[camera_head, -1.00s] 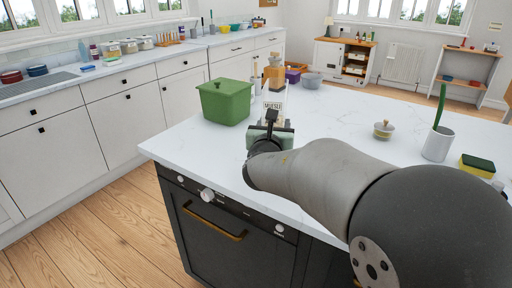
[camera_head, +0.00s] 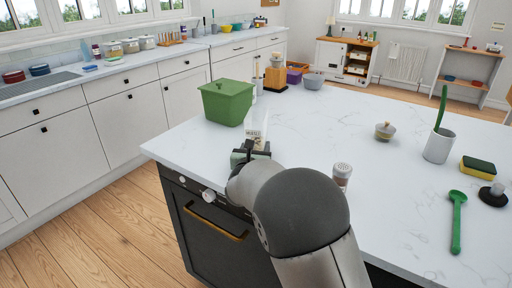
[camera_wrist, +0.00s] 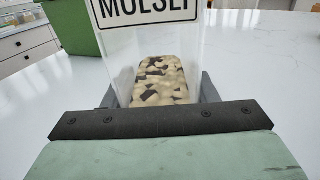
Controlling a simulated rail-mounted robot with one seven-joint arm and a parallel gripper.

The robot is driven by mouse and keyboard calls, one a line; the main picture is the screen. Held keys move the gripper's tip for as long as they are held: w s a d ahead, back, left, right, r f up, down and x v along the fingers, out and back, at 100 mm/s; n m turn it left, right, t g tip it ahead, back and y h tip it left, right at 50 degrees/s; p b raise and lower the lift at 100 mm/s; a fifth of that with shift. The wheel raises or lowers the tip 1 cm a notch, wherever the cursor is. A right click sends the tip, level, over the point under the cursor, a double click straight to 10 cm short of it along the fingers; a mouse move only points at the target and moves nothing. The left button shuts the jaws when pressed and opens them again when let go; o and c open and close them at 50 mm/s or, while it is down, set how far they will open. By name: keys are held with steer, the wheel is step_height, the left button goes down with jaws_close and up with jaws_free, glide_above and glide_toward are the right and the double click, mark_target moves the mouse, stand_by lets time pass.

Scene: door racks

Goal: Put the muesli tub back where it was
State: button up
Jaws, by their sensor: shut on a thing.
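The muesli tub is a clear container with a white "MUESLI" label and pale and dark chunks inside. In the head view the tub (camera_head: 257,130) is just right of and in front of the green lidded box, near the island's front edge. My gripper (camera_head: 252,150) is shut on the tub's near, lower part. In the wrist view the tub (camera_wrist: 185,50) is upright between the fingers (camera_wrist: 160,112), its top out of frame. The gripper hides its base, so I cannot tell whether it touches the worktop.
The green box (camera_head: 226,103) stands close on the left. A wooden block (camera_head: 278,78), purple tray (camera_head: 294,76) and grey bowl (camera_head: 313,81) are behind. A shaker (camera_head: 342,175), lidded pot (camera_head: 384,131), white cup (camera_head: 438,144) and green spoon (camera_head: 457,222) are to the right.

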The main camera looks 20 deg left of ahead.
steer(key=shift+s+f+b, duration=0.1)
steer(key=shift+f+b, duration=0.65)
steer(key=shift+b, duration=0.05)
steer(key=o, duration=1.2)
steer(key=shift+f, duration=0.25)
steer(key=shift+r+p, duration=0.25)
steer(key=shift+p, duration=0.05)
steer(key=s, duration=0.4)
steer(key=s+d+r, duration=0.1)
steer(key=s, duration=0.6)
steer(key=shift+s+d+r, duration=0.3)
steer(key=shift+s+d, duration=0.05)
steer(key=shift+d, duration=0.05)
